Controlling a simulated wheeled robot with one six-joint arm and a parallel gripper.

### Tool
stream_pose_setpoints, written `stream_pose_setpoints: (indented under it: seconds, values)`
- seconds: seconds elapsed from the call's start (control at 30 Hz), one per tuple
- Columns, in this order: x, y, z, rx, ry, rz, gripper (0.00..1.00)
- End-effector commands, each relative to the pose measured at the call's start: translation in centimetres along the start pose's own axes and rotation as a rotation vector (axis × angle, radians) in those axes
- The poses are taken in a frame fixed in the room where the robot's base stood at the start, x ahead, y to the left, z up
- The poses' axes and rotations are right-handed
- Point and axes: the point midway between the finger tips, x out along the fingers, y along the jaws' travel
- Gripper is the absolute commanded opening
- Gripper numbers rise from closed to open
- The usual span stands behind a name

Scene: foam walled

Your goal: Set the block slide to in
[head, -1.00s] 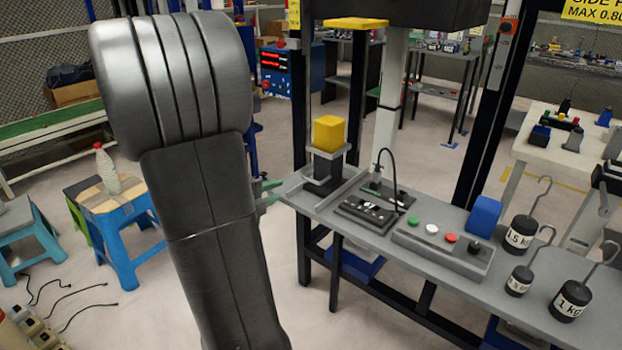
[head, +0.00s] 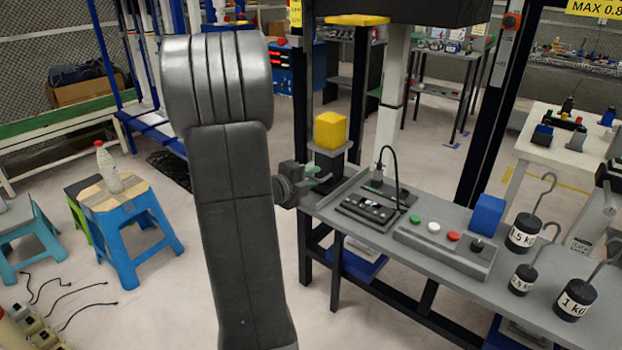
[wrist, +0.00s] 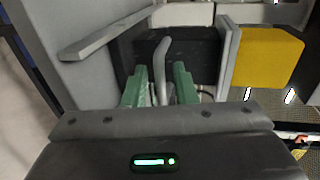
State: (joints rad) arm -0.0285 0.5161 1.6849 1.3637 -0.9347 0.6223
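The block slide has a black body (head: 325,160) with a grey plate on top, at the left end of the grey bench. The yellow block (head: 330,131) rests on that plate. In the wrist view, the slide's black body (wrist: 195,58) lies ahead, with the yellow block (wrist: 265,58) to the right beyond the grey plate (wrist: 230,62). A slim grey handle (wrist: 165,62) stands out from the black body. My gripper (head: 317,178) is beside the slide's left side. In the wrist view, my gripper's green fingers (wrist: 161,88) are apart, one on each side of the handle, with gaps showing.
A grey rail (wrist: 105,35) runs close by at upper left in the wrist view. The bench also holds a black device (head: 368,212), a button panel (head: 445,245), a blue block (head: 487,214) and black weights (head: 574,300). Dark frame posts stand around the slide.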

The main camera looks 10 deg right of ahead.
Motion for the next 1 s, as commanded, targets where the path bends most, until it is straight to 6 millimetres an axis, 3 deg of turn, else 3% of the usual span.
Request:
stream_pose_setpoints:
  seconds: [0.3,0.33,0.47,0.7,0.83,1.0]
  values:
    - [0.4,0.0,0.0,0.000,-0.001,-0.001,0.25]
    - [0.4,0.0,0.0,0.000,-0.001,-0.001,0.23]
    - [0.4,0.0,0.0,0.000,-0.001,-0.001,0.00]
    - [0.5,0.0,0.0,0.000,0.000,0.000,0.00]
    - [2.3,-0.4,0.0,0.001,0.003,0.000,0.00]
    - [6.4,-1.4,0.0,0.002,0.004,-0.001,0.00]
